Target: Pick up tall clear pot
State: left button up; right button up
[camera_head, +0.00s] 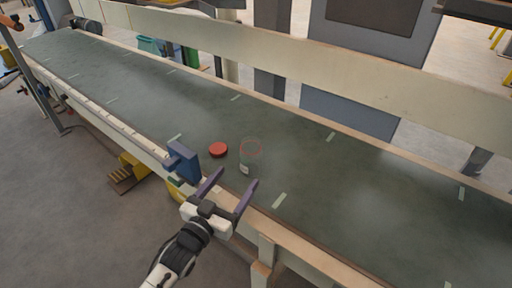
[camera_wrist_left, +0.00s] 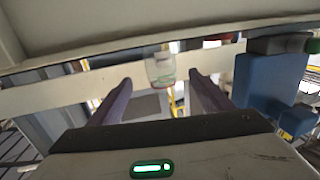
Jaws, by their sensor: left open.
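The tall clear pot (camera_head: 251,150) stands on the green conveyor belt near its front edge. It is see-through, with a reddish rim and a pale label low on its side. My left gripper (camera_head: 236,176) is open and empty at the belt's near edge, its two purple fingers pointing toward the pot. In the left wrist view the pot (camera_wrist_left: 160,67) shows beyond the fingertips, lined up with the gap between them. The fingers appear apart from it. My right gripper is in neither view.
A red round lid-like object (camera_head: 218,149) lies on the belt just left of the pot. A blue block (camera_head: 183,163) stands at the belt's near edge, left of my gripper. A cream rail (camera_head: 300,65) runs along the far side. The belt right of the pot is clear.

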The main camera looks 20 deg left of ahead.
aim_at(246, 164)
pick_arm(q)
jog(key=w, duration=0.2)
jog(key=w+b, duration=0.1)
jog(key=w, duration=0.1)
jog(key=shift+d+r, duration=0.2)
jog(key=shift+d, duration=0.15)
jog(key=w, duration=0.2)
jog(key=w+b, duration=0.2)
jog(key=w, duration=0.1)
jog(key=shift+w+d+f, duration=0.1)
jog(key=shift+w+d, duration=0.25)
jog(key=shift+d, duration=0.05)
jog(key=shift+w, duration=0.35)
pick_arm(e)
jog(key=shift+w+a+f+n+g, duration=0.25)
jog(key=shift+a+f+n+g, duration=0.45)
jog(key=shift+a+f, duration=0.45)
pick_arm(q)
jog(key=shift+c, duration=0.2)
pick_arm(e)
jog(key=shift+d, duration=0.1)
pick_arm(q)
jog(key=c, duration=1.1)
